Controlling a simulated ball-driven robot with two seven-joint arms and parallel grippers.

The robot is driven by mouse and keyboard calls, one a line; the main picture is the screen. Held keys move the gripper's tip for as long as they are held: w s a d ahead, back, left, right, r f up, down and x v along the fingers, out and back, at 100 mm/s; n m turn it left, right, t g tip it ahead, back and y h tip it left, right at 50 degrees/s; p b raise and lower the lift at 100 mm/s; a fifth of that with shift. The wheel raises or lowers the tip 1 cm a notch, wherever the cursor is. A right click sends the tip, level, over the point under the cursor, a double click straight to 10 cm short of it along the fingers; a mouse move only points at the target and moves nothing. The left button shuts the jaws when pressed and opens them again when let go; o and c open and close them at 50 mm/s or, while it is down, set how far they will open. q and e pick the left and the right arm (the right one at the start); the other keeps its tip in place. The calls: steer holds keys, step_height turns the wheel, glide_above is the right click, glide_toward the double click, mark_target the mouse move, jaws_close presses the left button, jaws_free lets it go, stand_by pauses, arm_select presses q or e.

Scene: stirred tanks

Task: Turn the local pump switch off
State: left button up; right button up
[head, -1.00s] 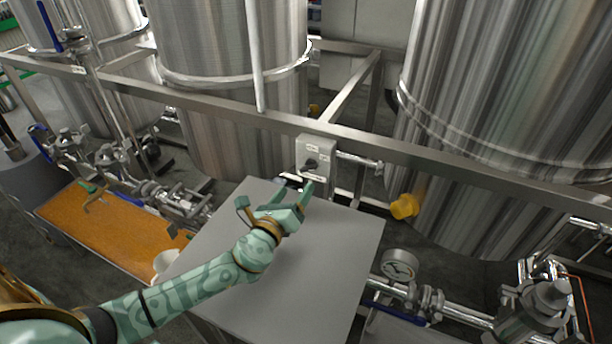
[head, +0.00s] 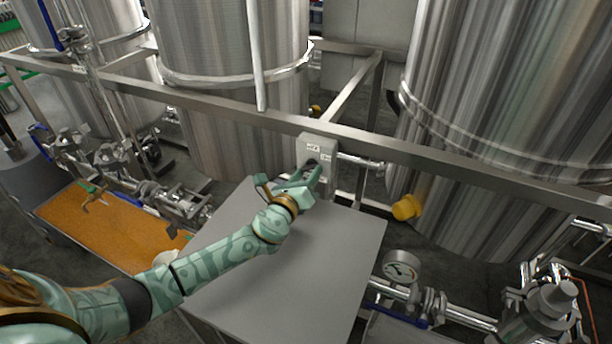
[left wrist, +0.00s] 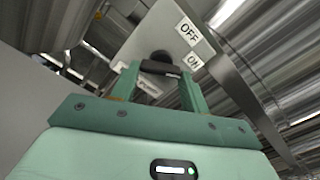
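The local pump switch is a grey box (head: 321,150) on the frame rail, with a black knob. In the left wrist view the black knob (left wrist: 160,66) shows beyond my fingers, its bar spanning most of the gap between the fingertips. An OFF label (left wrist: 188,31) and an ON label (left wrist: 194,61) sit to its right. My left gripper (head: 308,171) is at the box front and covers part of it; in the left wrist view the gripper (left wrist: 158,82) has its fingers apart, on either side of the knob. Contact cannot be told. My right gripper is not in view.
A grey flat-topped cabinet (head: 300,255) lies under my left arm. The steel rail (head: 230,115) runs just above the switch box. Large steel tanks stand behind. A yellow cap (head: 406,208) and a pressure gauge (head: 401,266) are to the right.

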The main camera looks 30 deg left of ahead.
arm_select(q)
steer(key=shift+n, duration=0.4)
steer(key=shift+f+n+b, duration=0.1)
steer(key=shift+n+b, duration=0.5)
steer(key=shift+n, duration=0.4)
steer(key=n, duration=0.2)
steer(key=shift+d+n+b, duration=0.1)
steer(key=shift+n+b, duration=0.25)
steer(key=shift+n, duration=0.05)
steer(key=n, duration=0.3)
steer(key=shift+r, duration=0.2)
steer(key=shift+n, duration=1.7)
steer(key=o, duration=1)
